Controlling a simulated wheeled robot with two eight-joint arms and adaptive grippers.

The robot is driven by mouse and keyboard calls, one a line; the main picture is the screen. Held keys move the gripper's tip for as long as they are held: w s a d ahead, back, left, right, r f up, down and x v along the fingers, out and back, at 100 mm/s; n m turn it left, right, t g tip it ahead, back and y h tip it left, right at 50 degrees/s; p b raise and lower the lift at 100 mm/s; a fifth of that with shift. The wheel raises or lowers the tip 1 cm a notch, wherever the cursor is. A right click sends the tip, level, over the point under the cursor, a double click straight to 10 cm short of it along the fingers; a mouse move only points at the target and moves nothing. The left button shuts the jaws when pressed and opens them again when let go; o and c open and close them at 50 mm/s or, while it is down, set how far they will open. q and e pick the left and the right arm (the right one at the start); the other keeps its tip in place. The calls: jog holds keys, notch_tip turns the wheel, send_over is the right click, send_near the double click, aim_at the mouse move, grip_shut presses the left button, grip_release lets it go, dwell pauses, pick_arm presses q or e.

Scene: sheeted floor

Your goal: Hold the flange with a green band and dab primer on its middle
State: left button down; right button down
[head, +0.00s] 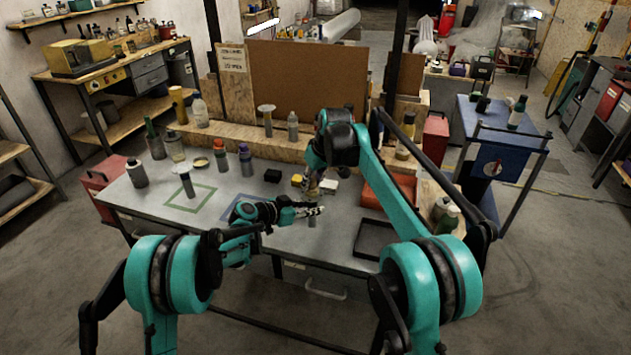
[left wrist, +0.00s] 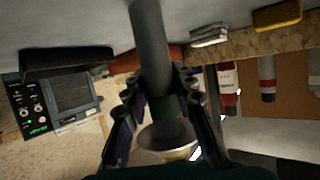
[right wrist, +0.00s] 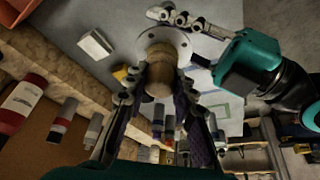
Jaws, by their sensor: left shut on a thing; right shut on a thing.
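My left gripper (head: 309,211) is shut on the grey stem of the flange (head: 311,221). In the left wrist view, the flange (left wrist: 150,35) shows a green band between the fingers (left wrist: 165,95) and a wide disc beyond them. In the right wrist view, the disc (right wrist: 180,40) has small holes near its rim. My right gripper (head: 313,190) is shut on a tan, round dabber (right wrist: 158,80), above the left gripper. The dabber's end covers the disc's middle in the right wrist view; I cannot tell whether they touch, and the middle is hidden.
Another flange (head: 188,186) stands by a green outline (head: 205,189) on the grey table; a blue outline (head: 205,216) lies beside it. Bottles (head: 137,174) stand at the left. A black tray (head: 375,240) and an orange bin (head: 372,199) are at the right.

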jog(key=shift+w+a, duration=0.2)
jog(key=shift+a, duration=0.65)
jog(key=shift+a+r, duration=0.1)
notch_tip(320, 180, up, 8)
pick_arm(q)
jog(key=c, duration=1.2)
grip_release()
jog(key=shift+o, duration=0.2)
jog(key=v, duration=1.2)
